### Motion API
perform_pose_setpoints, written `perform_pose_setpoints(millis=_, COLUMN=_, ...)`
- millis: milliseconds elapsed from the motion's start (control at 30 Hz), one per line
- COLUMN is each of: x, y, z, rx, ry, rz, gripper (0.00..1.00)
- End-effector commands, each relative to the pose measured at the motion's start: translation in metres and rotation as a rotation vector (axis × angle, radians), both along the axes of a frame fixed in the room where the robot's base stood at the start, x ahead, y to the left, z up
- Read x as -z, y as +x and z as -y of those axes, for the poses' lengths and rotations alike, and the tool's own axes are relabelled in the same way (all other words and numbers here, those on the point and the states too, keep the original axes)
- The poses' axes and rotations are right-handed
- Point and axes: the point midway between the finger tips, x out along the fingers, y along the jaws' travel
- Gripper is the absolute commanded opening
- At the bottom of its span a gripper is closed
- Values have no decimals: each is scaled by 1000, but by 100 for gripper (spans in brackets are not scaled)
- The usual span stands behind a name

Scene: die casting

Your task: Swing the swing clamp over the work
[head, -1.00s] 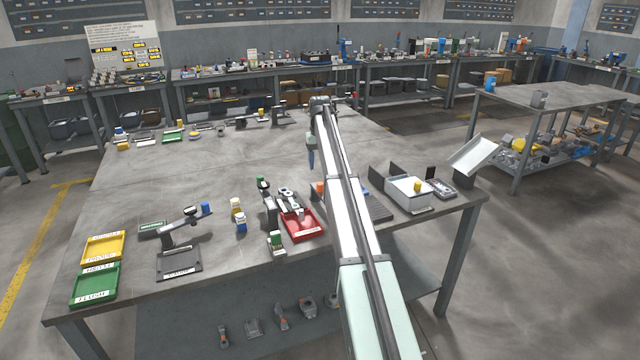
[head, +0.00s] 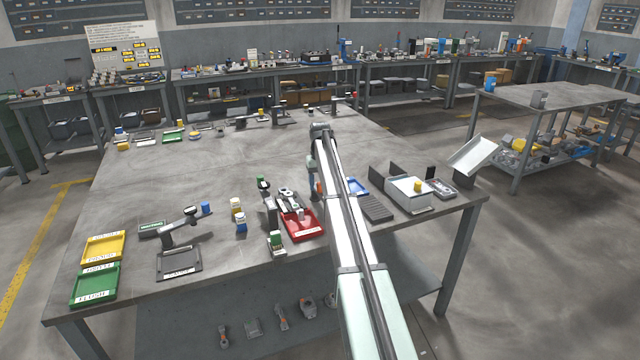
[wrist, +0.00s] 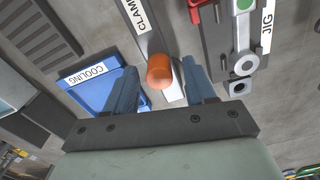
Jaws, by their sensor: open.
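The swing clamp's orange knob (wrist: 160,72) shows in the wrist view, between the two blue fingers of my open gripper (wrist: 162,66). The fingers stand on either side of it; I cannot tell whether either touches. A grey bar labelled CLAMP (wrist: 142,22) runs up from the knob. The jig (wrist: 265,40) lies to the right of the clamp, with a green round spot and a square nut-like block. In the head view, my gripper (head: 313,180) is low beside the red tray, partly hidden by my arm, and the knob (head: 319,188) barely shows.
The blue COOLING tray (wrist: 90,82) lies left of my gripper. A dark ribbed plate (wrist: 38,38) is beyond it. In the head view, the red tray (head: 312,232) is left of my arm and a white box (head: 408,192) right of it. The table's back middle is clear.

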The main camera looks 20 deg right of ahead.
Motion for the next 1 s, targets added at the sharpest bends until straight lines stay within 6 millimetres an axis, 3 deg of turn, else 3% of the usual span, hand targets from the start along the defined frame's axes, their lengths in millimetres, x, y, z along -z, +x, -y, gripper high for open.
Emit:
perform_pose_setpoints(millis=67, x=0, y=0, z=0, rx=0, ry=0, rz=0, gripper=49)
perform_pose_setpoints(millis=567, x=0, y=0, z=0, rx=0, ry=0, rz=0, gripper=1)
perform_pose_setpoints(millis=1000, x=0, y=0, z=-1, rx=7, ry=0, rz=0, gripper=0)
